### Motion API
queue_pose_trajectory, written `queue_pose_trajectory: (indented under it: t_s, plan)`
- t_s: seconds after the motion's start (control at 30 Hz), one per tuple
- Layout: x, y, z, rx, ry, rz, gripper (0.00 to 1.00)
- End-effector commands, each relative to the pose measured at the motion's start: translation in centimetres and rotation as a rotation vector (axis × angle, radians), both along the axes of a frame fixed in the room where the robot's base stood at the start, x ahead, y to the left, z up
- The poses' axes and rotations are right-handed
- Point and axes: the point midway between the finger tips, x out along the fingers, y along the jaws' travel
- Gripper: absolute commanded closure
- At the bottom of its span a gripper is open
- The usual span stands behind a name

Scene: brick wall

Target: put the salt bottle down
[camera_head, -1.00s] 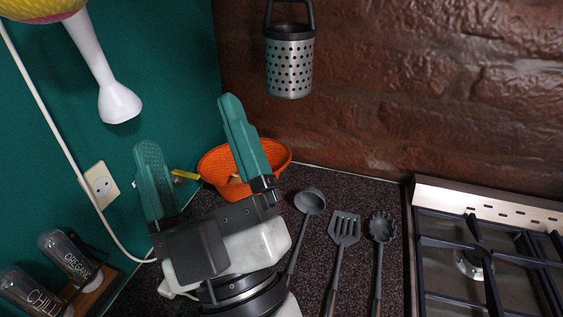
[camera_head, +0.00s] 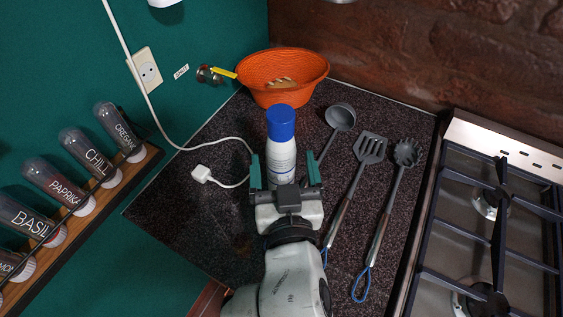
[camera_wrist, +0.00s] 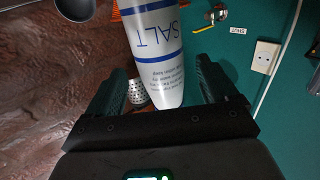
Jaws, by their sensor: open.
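The salt bottle (camera_head: 281,156) is white with a blue cap and appears to stand upright on the dark countertop (camera_head: 225,225). My gripper (camera_head: 284,163) is low behind it, with one teal finger on each side of the bottle. In the wrist view the bottle (camera_wrist: 155,55), with its "SALT" label, is between the fingers of my gripper (camera_wrist: 161,68). Gaps show between the fingers and the bottle, so the jaws are open. The bottle's base is hidden by my gripper in the head view.
An orange basket (camera_head: 283,76) stands behind the bottle. A ladle (camera_head: 340,117), a slotted spatula (camera_head: 370,149) and a pasta server (camera_head: 406,154) lie to the right, before the gas hob (camera_head: 480,240). A white cable plug (camera_head: 201,174) lies left. A spice rack (camera_head: 90,216) is further left.

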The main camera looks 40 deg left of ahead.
Motion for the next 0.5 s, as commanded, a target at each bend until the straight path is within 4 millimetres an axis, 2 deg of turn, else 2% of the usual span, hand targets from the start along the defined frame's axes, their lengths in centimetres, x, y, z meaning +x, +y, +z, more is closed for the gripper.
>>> queue_pose_trajectory:
  t_s: [0.3,0.5]
  plan:
    - [2.7,3.1,0.1,0.002,-0.001,0.001,0.14]
    - [3.3,3.8,-0.1,0.001,-0.001,0.001,0.14]
